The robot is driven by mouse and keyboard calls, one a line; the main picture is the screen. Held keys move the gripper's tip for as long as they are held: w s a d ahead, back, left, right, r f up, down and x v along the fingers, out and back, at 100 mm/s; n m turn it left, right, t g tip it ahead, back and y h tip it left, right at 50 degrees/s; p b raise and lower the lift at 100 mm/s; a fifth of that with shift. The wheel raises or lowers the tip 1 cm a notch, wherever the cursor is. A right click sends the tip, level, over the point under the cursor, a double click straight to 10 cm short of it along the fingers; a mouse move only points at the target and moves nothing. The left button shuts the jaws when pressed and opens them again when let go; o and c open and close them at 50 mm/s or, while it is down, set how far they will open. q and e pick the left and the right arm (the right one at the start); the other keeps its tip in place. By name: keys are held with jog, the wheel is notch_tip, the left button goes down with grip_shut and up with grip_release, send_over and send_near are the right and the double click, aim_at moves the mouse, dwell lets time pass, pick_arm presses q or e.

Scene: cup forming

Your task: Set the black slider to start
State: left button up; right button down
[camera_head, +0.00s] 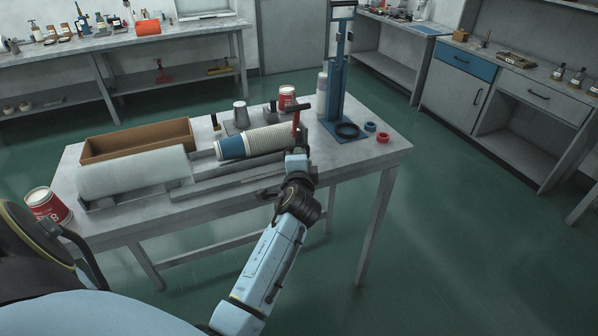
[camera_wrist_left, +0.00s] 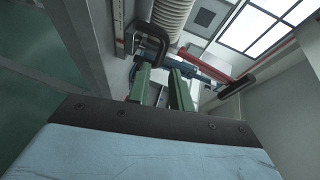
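My left gripper (camera_wrist_left: 160,76) shows two green fingers with a gap between them. They look open, with nothing clearly held. A black hooked handle (camera_wrist_left: 152,38), which looks like the black slider, stands on the rail just beyond the left finger. I cannot tell whether they touch. In the head view my left gripper (camera_head: 297,160) is at the right end of the rail assembly (camera_head: 235,182), beside the stack of paper cups (camera_head: 262,141). It hides the slider's handle there. My right gripper is not in view.
A red lever (camera_head: 296,119) with a dark grip rises near my left gripper; it also shows in the left wrist view (camera_wrist_left: 200,62). A blue press (camera_head: 338,85), a white roll (camera_head: 135,173), a brown box (camera_head: 138,141) and red-white tubs (camera_head: 48,205) share the table.

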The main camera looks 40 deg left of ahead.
pick_arm(q)
jog(key=v, duration=0.7)
jog(key=shift+s+d, duration=0.15)
jog(key=shift+d, duration=0.1)
jog(key=s+d+f+g+h+b, duration=0.1)
jog(key=s+d+f+h, duration=0.15)
jog(key=f, duration=0.85)
jog(key=s+d+f+g+h, duration=0.2)
jog(key=s+d+f, duration=0.15)
jog(key=f, duration=0.75)
jog(key=s+d+f+g+h+b, duration=0.1)
jog(key=s+d+f+h, duration=0.25)
jog(key=f, duration=0.75)
jog(key=s+d+f+n+g+h+b, duration=0.1)
jog(key=s+d+f+n+g, duration=0.2)
jog(key=s+f, duration=1)
jog(key=s+a+f+n+g, duration=0.1)
jog(key=s+f, duration=0.2)
jog(key=s, duration=0.4)
jog(key=s+a+f+n+g+b, duration=0.1)
jog(key=s+f+g, duration=0.1)
jog(key=s, duration=0.6)
jog(key=s+a+f+n+g, duration=0.1)
jog(key=s+f+n+g, duration=0.1)
jog(key=s+f, duration=0.2)
jog(key=s, duration=0.3)
jog(key=shift+s+a, duration=0.2)
jog(key=shift+a, duration=0.15)
jog(key=shift+f, duration=0.15)
